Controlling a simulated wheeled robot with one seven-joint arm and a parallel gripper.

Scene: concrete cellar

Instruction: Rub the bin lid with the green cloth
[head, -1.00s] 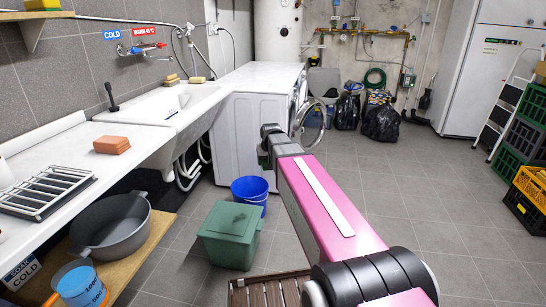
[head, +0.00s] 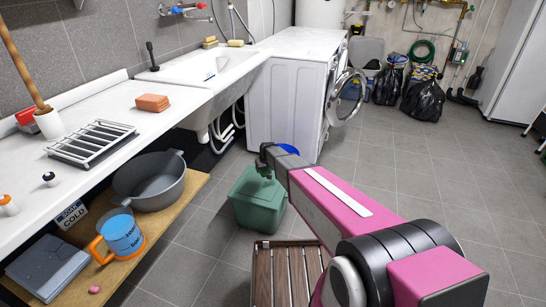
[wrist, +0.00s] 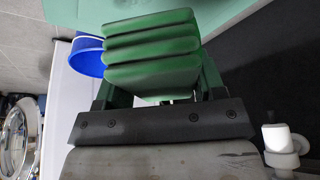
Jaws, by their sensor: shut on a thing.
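The green bin (head: 256,213) stands on the floor, its lid (head: 240,188) closed. The lid also shows as a pale green surface across the top of the wrist view (wrist: 100,12). My gripper (head: 268,170) appears over the back part of the lid in the head view. In the wrist view my gripper (wrist: 155,85) is shut on the green cloth (wrist: 152,55), a folded stack of layers between the dark green fingers. The cloth is close to the lid; I cannot tell whether they touch. In the head view the cloth is hard to tell from the gripper.
A blue bucket (head: 289,150) stands behind the bin, mostly hidden by my arm. A slatted wooden stool (head: 284,270) is in front of the bin. The counter (head: 110,150) and low wooden shelf (head: 145,235) run along the left. Open floor lies to the right.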

